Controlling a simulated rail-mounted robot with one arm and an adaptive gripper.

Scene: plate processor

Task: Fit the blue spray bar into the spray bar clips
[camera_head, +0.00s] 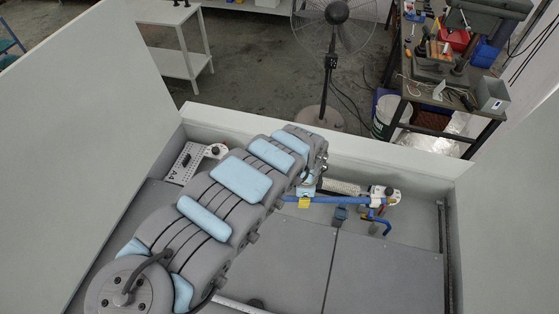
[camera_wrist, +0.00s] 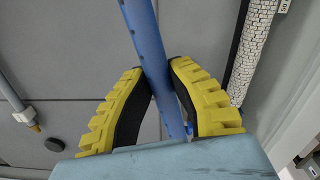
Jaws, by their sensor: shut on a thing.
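The blue spray bar (camera_head: 330,199) is a long thin tube lying roughly level near the back wall of the bay. My gripper (camera_head: 304,202), with yellow ribbed fingers, is at the left part of the bar. In the wrist view, my gripper (camera_wrist: 160,95) is shut on the bar (camera_wrist: 146,40), with a black finger pad on each side. A small dark-blue part (camera_head: 341,213) shows just below the bar; I cannot tell whether it is a spray bar clip. My arm hides part of this area, and no clip is clearly visible.
A pale ribbed hose (camera_head: 342,187) runs behind the bar and shows as a braided hose in the wrist view (camera_wrist: 250,50). A perforated plate (camera_head: 186,162) is at left. The grey floor panels (camera_head: 385,265) in front are clear.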

